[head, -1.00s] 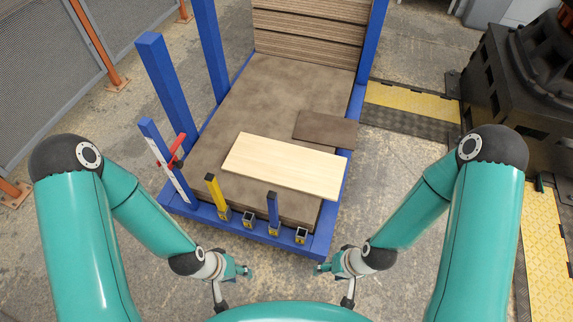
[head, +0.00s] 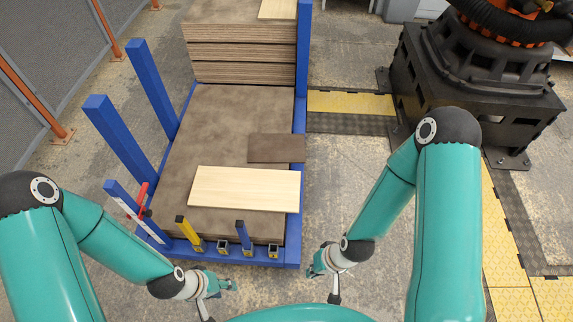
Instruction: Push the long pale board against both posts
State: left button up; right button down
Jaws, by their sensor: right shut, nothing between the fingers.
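The long pale board (head: 245,188) lies flat on a brown sheet stack in the blue rack, its right end at the rack's right rail. Two short posts stand at the rack's front edge: a yellow one (head: 186,230) and a blue one (head: 243,236). The board's near edge lies behind them, with brown surface showing between. My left gripper (head: 229,285) is low in front of the rack, away from the board; its jaws are too small to read. My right gripper (head: 313,271) is shut and empty, right of the rack's front corner.
A small dark board (head: 276,149) lies behind the pale board, over the right rail. Tall blue uprights (head: 120,139) and a red-handled part (head: 142,194) line the left side. A higher stack (head: 241,54) stands behind.

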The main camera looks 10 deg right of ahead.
aim_at(218, 187)
jog(key=u, duration=1.05)
jog(key=i, duration=0.15)
jog(key=z, duration=3.25)
jog(key=i, duration=0.65)
jog(key=u, duration=1.05)
